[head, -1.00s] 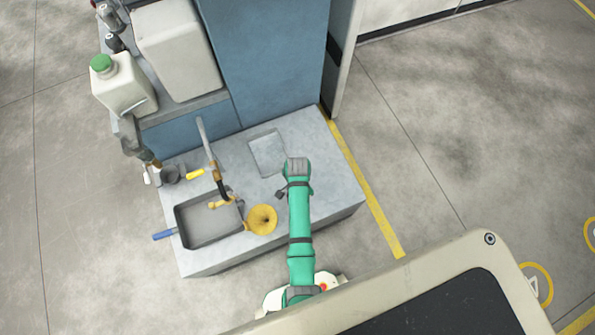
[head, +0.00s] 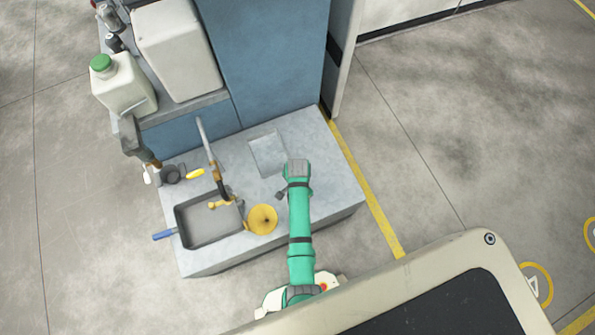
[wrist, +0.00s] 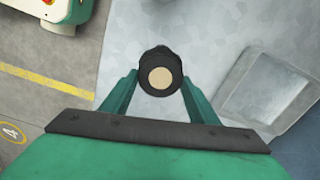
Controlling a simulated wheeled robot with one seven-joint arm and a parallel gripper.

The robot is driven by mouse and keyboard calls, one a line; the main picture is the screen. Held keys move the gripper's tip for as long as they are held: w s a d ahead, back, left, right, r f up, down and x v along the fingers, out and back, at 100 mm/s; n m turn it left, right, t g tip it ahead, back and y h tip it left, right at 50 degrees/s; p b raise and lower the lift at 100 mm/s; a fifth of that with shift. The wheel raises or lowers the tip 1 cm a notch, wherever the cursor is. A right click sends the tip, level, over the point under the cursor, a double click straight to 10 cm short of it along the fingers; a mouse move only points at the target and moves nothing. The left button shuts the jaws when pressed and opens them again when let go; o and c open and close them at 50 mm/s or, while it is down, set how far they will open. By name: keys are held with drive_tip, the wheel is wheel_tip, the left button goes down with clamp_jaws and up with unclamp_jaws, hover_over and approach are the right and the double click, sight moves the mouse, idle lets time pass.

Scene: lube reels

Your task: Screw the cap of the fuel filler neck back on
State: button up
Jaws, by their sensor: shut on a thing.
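My gripper (wrist: 160,84) has its two green fingers shut on a round black cap (wrist: 160,75) with a beige disc in its middle. The fingers touch it from both sides in the wrist view. What lies beneath the cap is hidden, so I cannot tell whether it sits on the filler neck. In the head view my green arm reaches over the grey bench and hides most of the gripper. A small dark piece (head: 281,195) shows at the left side of the arm; I cannot tell which part it is.
A yellow funnel (head: 262,219) and a dark tray (head: 207,236) with a blue handle stand left. A white jug (head: 124,86) stands farther back.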

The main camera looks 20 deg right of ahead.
drive_tip(key=m, duration=0.5)
drive_tip(key=shift+s, duration=0.1)
idle(0.3)
drive_tip(key=m, duration=0.5)
drive_tip(key=shift+s, duration=0.1)
idle(0.4)
drive_tip(key=m, duration=0.5)
drive_tip(key=shift+s+a+m, duration=0.1)
drive_tip(key=shift+m, duration=0.2)
drive_tip(key=m, duration=0.5)
drive_tip(key=shift+a+f, duration=0.1)
